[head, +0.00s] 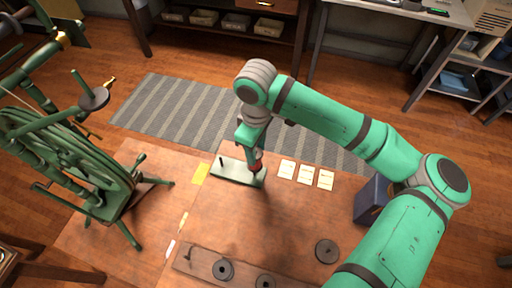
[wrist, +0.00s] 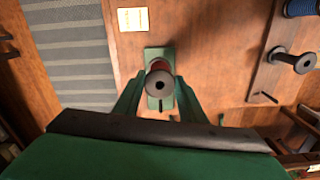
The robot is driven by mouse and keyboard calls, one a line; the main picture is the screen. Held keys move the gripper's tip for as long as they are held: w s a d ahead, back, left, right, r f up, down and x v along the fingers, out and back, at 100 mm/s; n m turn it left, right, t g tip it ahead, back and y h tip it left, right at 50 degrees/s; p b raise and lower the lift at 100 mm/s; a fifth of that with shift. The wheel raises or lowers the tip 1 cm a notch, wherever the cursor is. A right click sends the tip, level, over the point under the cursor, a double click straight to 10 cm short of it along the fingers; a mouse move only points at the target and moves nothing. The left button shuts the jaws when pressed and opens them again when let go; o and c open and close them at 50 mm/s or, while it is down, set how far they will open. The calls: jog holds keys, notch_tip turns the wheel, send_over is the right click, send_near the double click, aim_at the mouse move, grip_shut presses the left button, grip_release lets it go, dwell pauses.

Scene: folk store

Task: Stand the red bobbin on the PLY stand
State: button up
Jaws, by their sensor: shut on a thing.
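The red bobbin (head: 257,166) is between the fingers of my gripper (head: 257,155), which is shut on it. In the wrist view the bobbin (wrist: 158,82) shows end-on, its dark round flange with a centre hole facing the camera and a little red behind it. No PLY lettering is readable. The plate also shows in the wrist view (wrist: 153,52).
Several pale cards (head: 305,174) lie right of the plate, and a yellow card (head: 200,173) lies left. A green spinning wheel (head: 75,160) stands left. A wooden board (head: 205,262) with dark-flanged bobbins lies in front. A dark blue box (head: 371,199) stands right. A striped rug (head: 185,110) lies behind.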

jog(key=shift+f, duration=3.05)
jog(key=o, duration=0.9)
notch_tip(320, 180, up, 11)
jog(key=shift+f, duration=0.1)
